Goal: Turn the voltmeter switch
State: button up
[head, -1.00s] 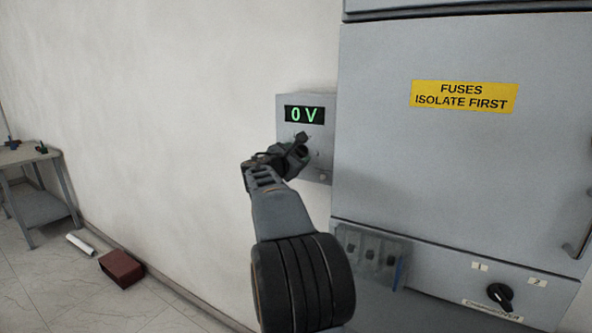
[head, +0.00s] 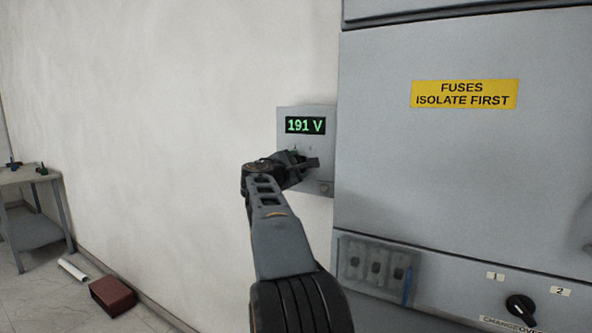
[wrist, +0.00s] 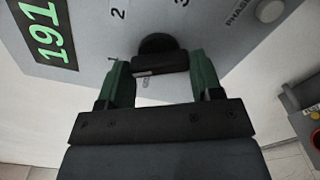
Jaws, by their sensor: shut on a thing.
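The voltmeter is a grey box (head: 286,115) on the wall beside the large cabinet. Its green display (head: 305,125) reads 191 V, and part of that display (wrist: 42,30) shows in the wrist view. The black switch knob (wrist: 160,45) sits between the two green fingers of my gripper (wrist: 160,75). My gripper (head: 305,164) is shut on the knob's bar and covers most of it in the head view. Marks 2 and 3 are printed near the knob in the wrist view.
The grey cabinet (head: 460,160) with a yellow fuse label stands close on the right. Below it are a fuse row (head: 376,267) and a black changeover knob (head: 520,309). A small table (head: 30,205) and a red box (head: 113,297) are at left.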

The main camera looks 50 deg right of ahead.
dwell(0.3)
jog(key=o, duration=0.9)
jog(key=b+v, duration=0.3)
jog(key=v, duration=1.1)
jog(key=shift+d, duration=0.1)
